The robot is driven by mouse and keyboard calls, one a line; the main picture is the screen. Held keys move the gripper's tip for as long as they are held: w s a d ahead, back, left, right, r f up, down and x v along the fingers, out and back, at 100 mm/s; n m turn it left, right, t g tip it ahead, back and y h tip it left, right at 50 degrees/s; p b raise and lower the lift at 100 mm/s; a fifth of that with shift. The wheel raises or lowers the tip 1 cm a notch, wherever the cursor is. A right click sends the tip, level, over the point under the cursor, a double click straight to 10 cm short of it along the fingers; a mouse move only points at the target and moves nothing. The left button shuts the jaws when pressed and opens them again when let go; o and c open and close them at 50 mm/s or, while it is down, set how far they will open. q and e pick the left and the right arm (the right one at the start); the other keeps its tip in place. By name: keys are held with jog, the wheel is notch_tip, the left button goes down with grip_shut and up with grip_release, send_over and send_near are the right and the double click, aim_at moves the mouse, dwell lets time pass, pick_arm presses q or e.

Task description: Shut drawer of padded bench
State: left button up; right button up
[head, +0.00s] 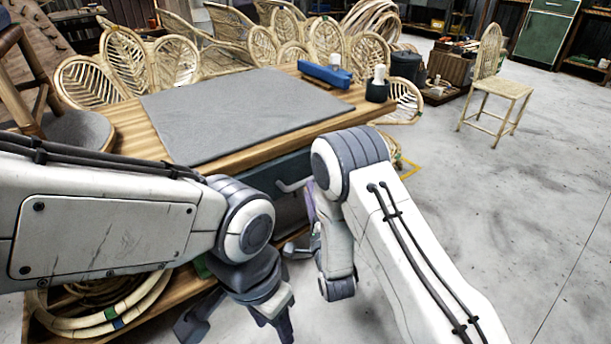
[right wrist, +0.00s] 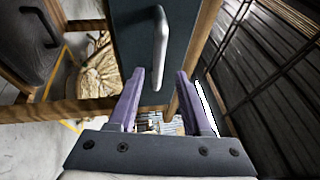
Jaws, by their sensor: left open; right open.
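The padded bench has a grey pad (head: 240,112) on its wooden top. Below the front edge is a dark drawer front (head: 262,178) with a pale bar handle (head: 292,185). My arms partly hide it, and I cannot tell how far out the drawer stands. In the right wrist view the drawer front (right wrist: 132,40) and handle (right wrist: 160,50) lie ahead. My right gripper (right wrist: 170,45) is open, its fingers close to the handle; I cannot tell whether they touch it. My left gripper (head: 238,322) is open and empty, low in front of the bench.
A blue tool (head: 325,76) and a dark cup with a white bottle (head: 377,84) stand at the top's far right. Rattan coils (head: 105,305) lie under the bench at left. A rattan chair (head: 497,85) stands farther right.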

aim_at(305, 179)
jog(key=shift+b+x, duration=0.3)
jog(key=shift+x, duration=2.5)
jog(key=shift+f, duration=0.15)
grip_shut()
